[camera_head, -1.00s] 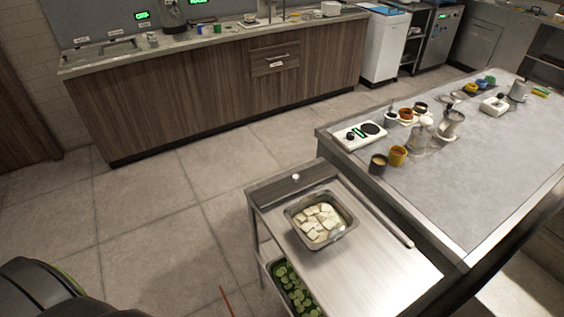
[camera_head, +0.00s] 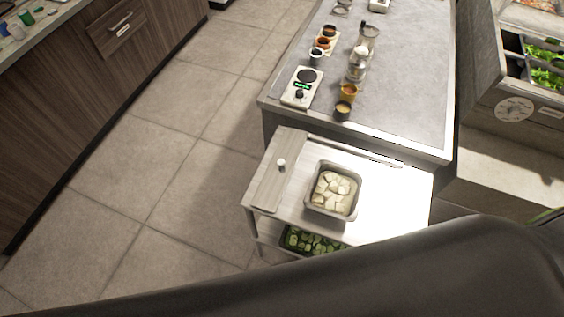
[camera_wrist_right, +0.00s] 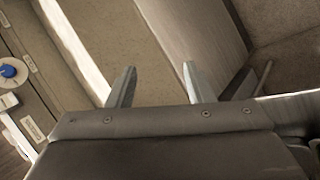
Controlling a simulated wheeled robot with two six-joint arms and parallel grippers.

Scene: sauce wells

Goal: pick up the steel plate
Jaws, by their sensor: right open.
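No round steel plate can be made out for sure. A flat metal panel with a pale round knob (camera_head: 276,182) lies at the left end of the steel cart (camera_head: 400,190); I cannot tell whether it is the steel plate. My right gripper (camera_wrist_right: 159,68) shows in the right wrist view with its two fingers apart and nothing between them. It is not visible in the head view, where a dark arm link of mine crosses the bottom. My left gripper is not in view.
A steel pan of pale cubes (camera_head: 335,190) stands on the cart, with a tray of green slices (camera_head: 308,243) below. The grey worktable (camera_head: 415,80) behind holds a scale (camera_head: 302,87), an amber cup (camera_head: 348,92) and jars. Open floor (camera_head: 170,175) lies left.

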